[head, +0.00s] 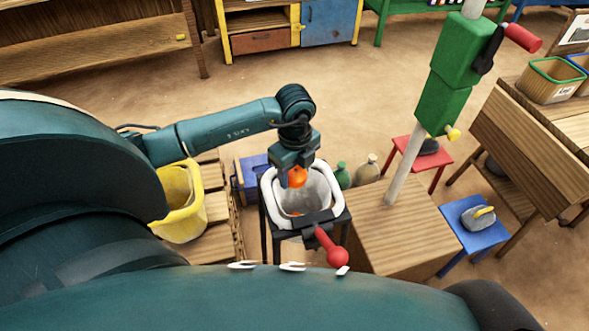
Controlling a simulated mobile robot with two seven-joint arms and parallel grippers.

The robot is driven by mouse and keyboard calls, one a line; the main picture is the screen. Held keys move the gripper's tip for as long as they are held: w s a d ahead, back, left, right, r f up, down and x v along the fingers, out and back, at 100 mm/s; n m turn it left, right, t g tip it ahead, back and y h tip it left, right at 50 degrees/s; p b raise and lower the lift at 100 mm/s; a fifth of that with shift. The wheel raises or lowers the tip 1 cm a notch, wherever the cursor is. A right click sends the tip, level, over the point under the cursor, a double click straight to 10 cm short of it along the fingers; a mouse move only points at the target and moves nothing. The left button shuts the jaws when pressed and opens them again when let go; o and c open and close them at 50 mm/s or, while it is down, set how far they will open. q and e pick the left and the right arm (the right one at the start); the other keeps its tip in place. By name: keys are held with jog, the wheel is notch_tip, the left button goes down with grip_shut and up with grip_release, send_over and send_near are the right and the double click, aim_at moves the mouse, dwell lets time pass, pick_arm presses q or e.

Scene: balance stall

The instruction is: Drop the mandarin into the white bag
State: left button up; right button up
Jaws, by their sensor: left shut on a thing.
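The mandarin (297,177) is a small orange fruit held between the fingers of my left gripper (295,170). My left gripper is shut on it and points down, over the opening of the white bag (274,205). The bag hangs open, with a thick white rim, on a dark stand. A small orange patch shows low inside the bag; I cannot tell what it is. My right gripper is not in view.
A red-knobbed lever (337,256) sticks out at the bag's front. A yellow bucket (180,205) stands on wooden slats to the left. A wooden block (400,225) with a pole and green box (445,95) is on the right. Two bottles (367,168) stand behind the bag.

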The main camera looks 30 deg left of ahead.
aim_at(295, 169)
pick_arm(q)
jog(key=o, duration=1.1)
jog(key=shift+c, duration=0.2)
notch_tip(295, 169, up, 13)
jog(key=shift+r, duration=0.1)
